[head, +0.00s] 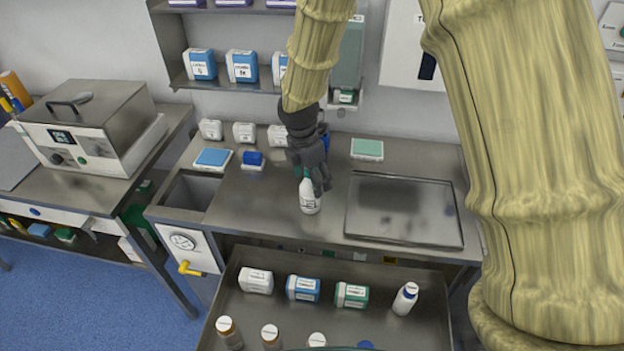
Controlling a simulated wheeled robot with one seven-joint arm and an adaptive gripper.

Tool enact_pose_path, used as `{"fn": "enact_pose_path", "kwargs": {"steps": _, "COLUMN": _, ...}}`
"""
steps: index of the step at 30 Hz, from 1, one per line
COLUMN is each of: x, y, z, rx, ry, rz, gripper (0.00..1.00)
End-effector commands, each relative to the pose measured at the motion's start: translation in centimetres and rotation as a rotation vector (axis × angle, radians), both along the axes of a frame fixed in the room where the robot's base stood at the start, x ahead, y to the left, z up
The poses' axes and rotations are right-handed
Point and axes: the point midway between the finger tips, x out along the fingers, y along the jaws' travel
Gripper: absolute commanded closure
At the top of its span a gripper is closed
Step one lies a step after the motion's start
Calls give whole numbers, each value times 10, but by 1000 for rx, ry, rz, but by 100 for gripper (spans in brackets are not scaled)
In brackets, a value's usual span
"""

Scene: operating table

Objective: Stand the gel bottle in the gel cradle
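A white bottle with a dark-printed label (310,197), which looks like the gel bottle, is upright at the front of the steel counter, left of a shallow tray. My gripper (312,180) is over it, pointing down, with its dark fingers around the bottle's upper part. The fingers hide the bottle's top, and I cannot tell whether they press on it or whether its base touches the counter. I cannot tell for certain which holder is the gel cradle. A small blue block on a white base (252,160) and a flat blue-topped holder (213,158) stand left of my gripper.
The shallow steel tray (452,230) lies on the counter at right, with a green-topped holder (367,149) behind it. A sink (192,190) is at left. An open drawer (270,310) below holds several boxes and bottles, including a white bottle (405,298). Shelves hang behind.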

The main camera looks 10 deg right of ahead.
Motion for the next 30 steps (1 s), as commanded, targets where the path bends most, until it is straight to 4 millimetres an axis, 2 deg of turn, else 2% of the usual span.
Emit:
{"fn": "enact_pose_path", "kwargs": {"steps": 18, "x": -4, "y": 13, "z": 87, "rx": 2, "ry": -4, "rz": 0, "gripper": 28}}
{"fn": "enact_pose_path", "kwargs": {"steps": 24, "x": -5, "y": 15, "z": 106, "rx": 0, "ry": -2, "rz": -1, "gripper": 28}}
{"fn": "enact_pose_path", "kwargs": {"steps": 30, "x": -6, "y": 16, "z": 111, "rx": 0, "ry": -1, "rz": 0, "gripper": 28}}
